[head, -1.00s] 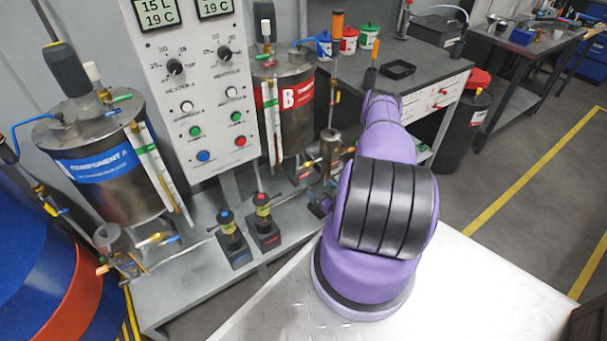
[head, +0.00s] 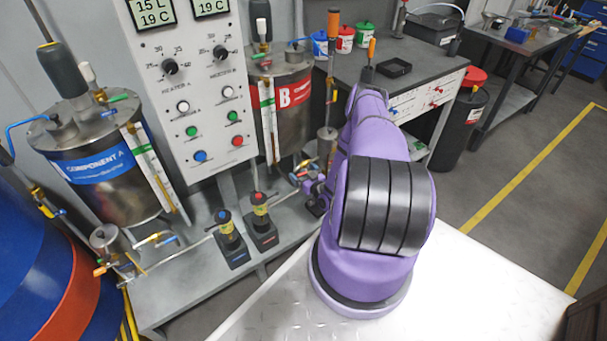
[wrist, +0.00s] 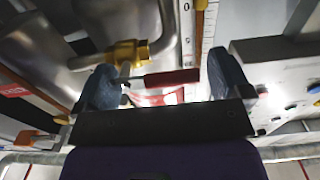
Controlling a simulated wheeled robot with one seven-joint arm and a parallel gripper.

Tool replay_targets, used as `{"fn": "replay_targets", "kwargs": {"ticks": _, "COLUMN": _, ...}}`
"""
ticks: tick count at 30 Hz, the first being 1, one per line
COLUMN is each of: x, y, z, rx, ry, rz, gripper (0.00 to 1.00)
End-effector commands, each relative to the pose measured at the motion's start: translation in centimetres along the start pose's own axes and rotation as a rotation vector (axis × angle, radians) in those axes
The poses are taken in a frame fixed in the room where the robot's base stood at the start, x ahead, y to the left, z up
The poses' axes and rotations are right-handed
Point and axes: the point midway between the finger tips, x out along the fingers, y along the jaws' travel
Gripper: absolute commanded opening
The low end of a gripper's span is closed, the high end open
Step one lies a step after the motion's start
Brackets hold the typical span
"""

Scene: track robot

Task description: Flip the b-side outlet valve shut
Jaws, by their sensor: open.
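In the wrist view a brass valve (wrist: 126,54) sits on a steel pipe below a tank. Its red lever handle (wrist: 172,77) points right, roughly crosswise in the picture. My gripper (wrist: 166,82) is open, with one dark finger left of the handle near the valve and the other to its right. The handle lies between the fingers in the picture; I cannot tell whether either touches it. In the head view the tank with the red B label (head: 292,96) stands behind my purple arm, which hides most of its outlet and my fingers.
A control panel (head: 190,100) stands left of tank B. The Component A tank (head: 100,155) is farther left. Two small black pumps (head: 230,240) sit on the grey bench (head: 165,290). A workbench (head: 420,75) stands behind my arm; open floor lies to the right.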

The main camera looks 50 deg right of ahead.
Motion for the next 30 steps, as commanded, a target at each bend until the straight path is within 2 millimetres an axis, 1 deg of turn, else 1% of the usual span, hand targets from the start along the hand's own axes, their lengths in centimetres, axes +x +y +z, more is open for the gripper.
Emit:
{"fn": "replay_targets", "kwargs": {"ticks": 4, "x": -0.02, "y": -0.01, "z": 0.0, "rx": 0.0, "ry": 0.0, "rz": 0.0, "gripper": 0.96}}
{"fn": "replay_targets", "kwargs": {"ticks": 10, "x": -0.04, "y": -0.01, "z": 0.01, "rx": 0.0, "ry": 0.0, "rz": 0.0, "gripper": 0.5}}
{"fn": "replay_targets", "kwargs": {"ticks": 11, "x": -0.04, "y": -0.01, "z": 0.01, "rx": 0.0, "ry": 0.0, "rz": 0.0, "gripper": 0.48}}
{"fn": "replay_targets", "kwargs": {"ticks": 20, "x": -0.07, "y": 0.01, "z": -0.1, "rx": 0.032, "ry": -0.001, "rz": 0.0, "gripper": 0.48}}
{"fn": "replay_targets", "kwargs": {"ticks": 26, "x": -0.13, "y": 0.05, "z": -0.4, "rx": 0.133, "ry": -0.002, "rz": 0.0, "gripper": 0.48}}
{"fn": "replay_targets", "kwargs": {"ticks": 30, "x": -0.16, "y": 0.17, "z": -0.74, "rx": 0.244, "ry": -0.003, "rz": 0.001, "gripper": 0.48}}
